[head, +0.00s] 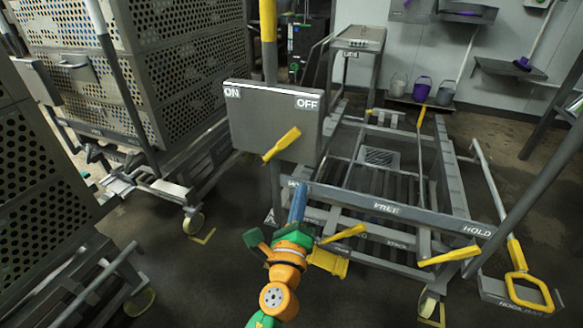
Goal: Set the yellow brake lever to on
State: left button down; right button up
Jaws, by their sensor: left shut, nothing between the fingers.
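A grey panel (262,112) on a post carries the word ON at its upper left and OFF at its upper right. A yellow lever (282,144) lies slanted across the panel's lower front, its upper end leaning toward the OFF side. My left gripper (299,188) reaches up from the bottom of the head view, with blue fingers together and nothing held. Its tip shows below the lever, with a visible gap between them in the picture. My right gripper is not in view.
A low grey frame has a bar (390,209) marked FREE and HOLD, with yellow handles (343,233) (452,256) below it. Perforated trolleys (185,70) fill the left. A yellow loop handle (529,292) stands at lower right.

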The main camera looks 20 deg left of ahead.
aim_at(281, 146)
pick_arm(q)
jog(key=w+a+r+p, duration=0.2)
jog(key=w+a+r, duration=0.2)
jog(key=w, duration=0.4)
jog(key=shift+w+a, duration=0.15)
jog(key=shift+w, duration=0.1)
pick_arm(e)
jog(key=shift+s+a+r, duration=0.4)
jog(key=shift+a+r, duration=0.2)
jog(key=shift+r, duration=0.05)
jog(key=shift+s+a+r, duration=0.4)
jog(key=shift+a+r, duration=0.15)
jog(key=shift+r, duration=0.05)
pick_arm(q)
jog(key=shift+p, duration=0.3)
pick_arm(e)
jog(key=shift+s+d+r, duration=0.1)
